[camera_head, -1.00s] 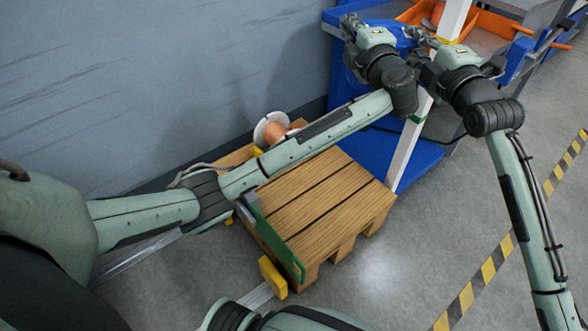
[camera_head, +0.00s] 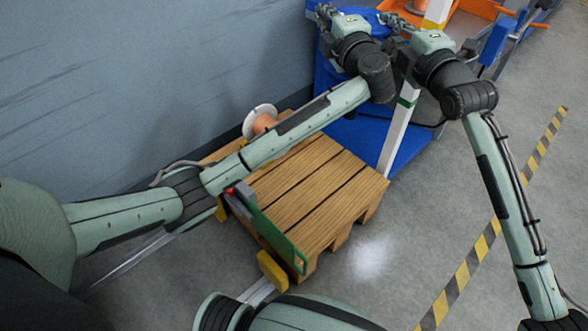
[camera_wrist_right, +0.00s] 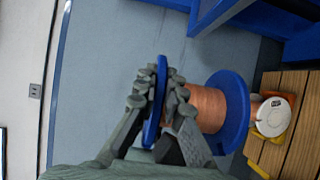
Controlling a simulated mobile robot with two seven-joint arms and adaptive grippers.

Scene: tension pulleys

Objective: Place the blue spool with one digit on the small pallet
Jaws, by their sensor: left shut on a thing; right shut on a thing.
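The blue spool (camera_wrist_right: 237,112), wound with copper wire, fills the middle of the right wrist view. My right gripper (camera_wrist_right: 158,98) is shut on its near blue flange; in the head view this gripper (camera_head: 391,20) is at the top. My left gripper (camera_head: 326,14) is beside it, further left, shut, its fingers small and partly hidden; it appears to hold the same spool. No digit is readable on the blue spool. The small wooden pallet (camera_head: 322,200) lies on the floor, nearer to me than the grippers. My left arm passes over its far part.
A white-flanged copper spool (camera_head: 262,121) stands on the pallet's far left part; its label shows in the right wrist view (camera_wrist_right: 272,117). A green bar (camera_head: 272,232) and yellow blocks edge the pallet. A blue rack with a white post (camera_head: 397,135) stands behind; a wall is at left.

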